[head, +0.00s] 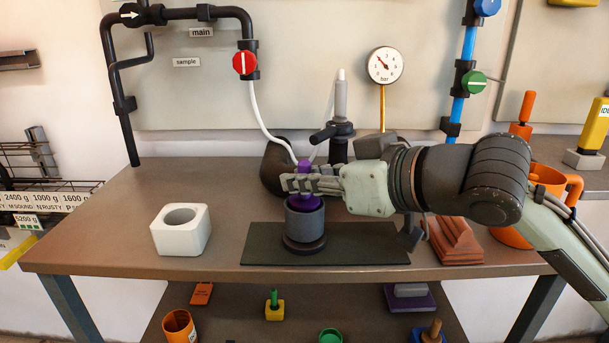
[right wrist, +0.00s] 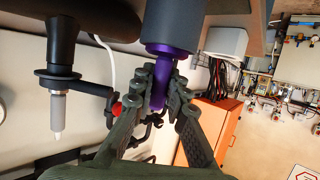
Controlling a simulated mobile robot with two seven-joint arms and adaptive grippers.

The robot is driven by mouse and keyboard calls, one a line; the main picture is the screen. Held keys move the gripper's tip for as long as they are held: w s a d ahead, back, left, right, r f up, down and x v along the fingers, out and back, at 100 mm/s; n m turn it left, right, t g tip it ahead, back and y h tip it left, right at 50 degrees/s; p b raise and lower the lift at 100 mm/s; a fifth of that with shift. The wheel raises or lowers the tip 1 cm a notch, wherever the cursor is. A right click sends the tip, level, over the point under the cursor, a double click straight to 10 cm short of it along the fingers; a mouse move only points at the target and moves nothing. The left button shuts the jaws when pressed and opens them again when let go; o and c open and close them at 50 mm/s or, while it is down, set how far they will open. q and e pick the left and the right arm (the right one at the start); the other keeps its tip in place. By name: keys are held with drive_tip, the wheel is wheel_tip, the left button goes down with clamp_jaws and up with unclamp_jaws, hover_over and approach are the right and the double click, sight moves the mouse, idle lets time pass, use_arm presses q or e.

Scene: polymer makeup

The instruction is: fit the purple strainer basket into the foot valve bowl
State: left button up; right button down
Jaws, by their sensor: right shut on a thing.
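The purple strainer basket (head: 305,202) is at the mouth of the grey foot valve bowl (head: 304,224), its lower part hidden inside the bowl. The bowl stands upright on a round dark base on the dark mat (head: 366,251). My right gripper (head: 303,184) reaches in from the right and is shut on the basket's upper stem, just above the bowl. In the right wrist view, the fingers (right wrist: 160,88) close on the purple stem, and a purple band (right wrist: 170,48) shows at the rim of the bowl (right wrist: 180,20). I cannot tell whether the basket is fully seated. My left gripper is not in view.
A white block with a round hole (head: 180,231) stands left of the mat. A dark stand with a grey upright tip (head: 340,100) is behind the bowl. Terracotta stepped blocks (head: 455,240) and an orange jug (head: 556,184) are at right. The table's front left is clear.

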drive_tip(key=shift+f, duration=0.2)
drive_tip(key=c, duration=1.4)
unclamp_jaws()
drive_tip(key=shift+c, duration=0.2)
drive_tip(key=shift+r, duration=0.1)
wheel_tip(320, 180, up, 10)
drive_tip(key=shift+f, duration=0.1)
